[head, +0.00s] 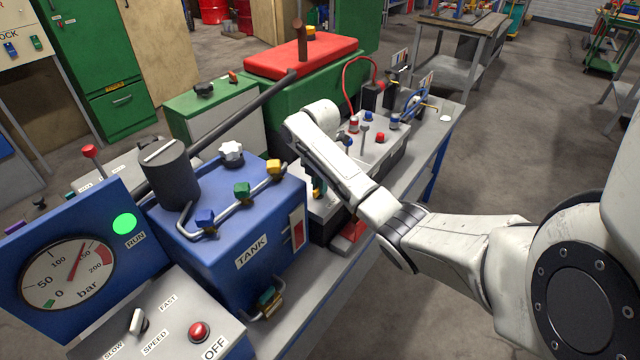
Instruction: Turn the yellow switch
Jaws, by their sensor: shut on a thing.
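My white arm reaches in from the right, and its wrist bends down over a grey box (323,208) on the bench, just right of the blue tank. My gripper (317,180) is low beside the tank and mostly hidden by my own arm. It is shut on a small part (318,188) with yellow and green on it, at the top of the grey box. I cannot tell for sure whether this part is the yellow switch. A yellow valve knob (274,167) stands on the tank's pipe, left of my gripper and apart from it.
The blue tank (245,225) carries blue and green knobs, a white knob (231,152) and a dark cylinder (168,172). A gauge panel (70,270) stands at the left. Posts and cables (375,100) crowd the bench behind my wrist. Open floor lies right of the bench.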

